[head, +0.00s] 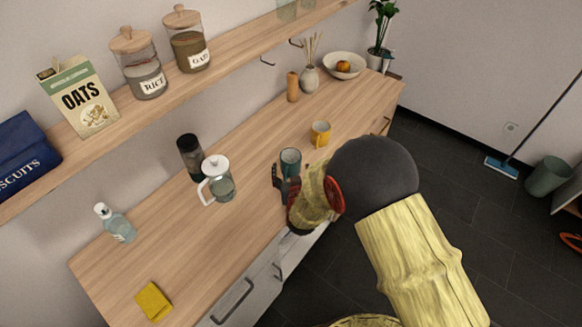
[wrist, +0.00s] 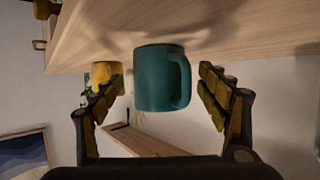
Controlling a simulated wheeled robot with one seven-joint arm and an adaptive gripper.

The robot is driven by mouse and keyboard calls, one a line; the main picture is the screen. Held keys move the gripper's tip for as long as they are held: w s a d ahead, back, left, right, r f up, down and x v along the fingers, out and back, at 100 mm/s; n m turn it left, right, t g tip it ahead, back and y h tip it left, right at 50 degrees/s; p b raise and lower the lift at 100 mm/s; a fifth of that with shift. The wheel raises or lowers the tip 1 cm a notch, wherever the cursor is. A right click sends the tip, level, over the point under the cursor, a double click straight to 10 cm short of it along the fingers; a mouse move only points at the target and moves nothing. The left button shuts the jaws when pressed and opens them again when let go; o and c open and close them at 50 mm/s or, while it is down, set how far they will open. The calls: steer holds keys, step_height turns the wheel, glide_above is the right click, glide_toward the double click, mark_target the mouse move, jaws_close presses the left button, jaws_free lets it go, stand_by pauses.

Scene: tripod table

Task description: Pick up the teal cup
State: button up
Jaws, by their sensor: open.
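The teal cup (head: 290,158) stands upright on the wooden counter, just beyond my gripper (head: 287,182). In the wrist view, which is upside down, the teal cup (wrist: 160,80) hangs in the middle of the picture with its handle on the right. The gripper's fingers (wrist: 160,88) are spread wide, one on each side of the cup, with a gap on both sides. I cannot tell how far the fingertips reach along the cup. The gripper is open and holds nothing. In the head view the gripper hides the counter just in front of the cup.
A yellow mug (head: 320,133) stands close beyond the cup; it also shows in the wrist view (wrist: 104,72). A glass pot with a white lid (head: 217,179) and a dark bottle (head: 191,156) stand to the left. A wooden shelf (head: 240,56) runs above the counter (head: 190,240).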

mark_target(292, 169)
steer(key=shift+b+x, duration=0.35)
steer(key=shift+x, duration=1.55)
steer(key=shift+c, duration=0.9)
steer(key=c, duration=1.3)
